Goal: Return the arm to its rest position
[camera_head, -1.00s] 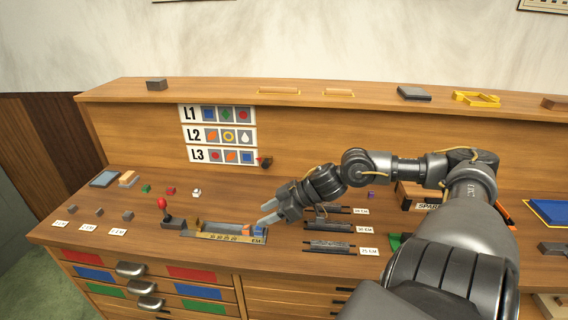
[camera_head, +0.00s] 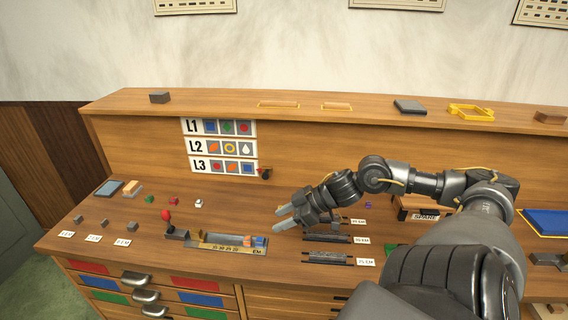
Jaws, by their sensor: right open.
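My right gripper (camera_head: 283,217) is open and empty. It hangs over the desk (camera_head: 150,190), with its fingers pointing left, just right of and above the composing tray (camera_head: 228,246). The tray holds several small blocks, with a blue one at its right end. My right arm (camera_head: 440,185) comes in from the lower right, bent at the elbow, and reaches left across the desk. My left gripper does not show.
A red-knobbed lever (camera_head: 167,217) stands left of the tray. Dark slotted racks (camera_head: 328,258) lie under and in front of the gripper. A chart (camera_head: 220,147) hangs on the backboard. A blue tray (camera_head: 547,222) lies at the right. Drawers (camera_head: 145,280) are below the desk.

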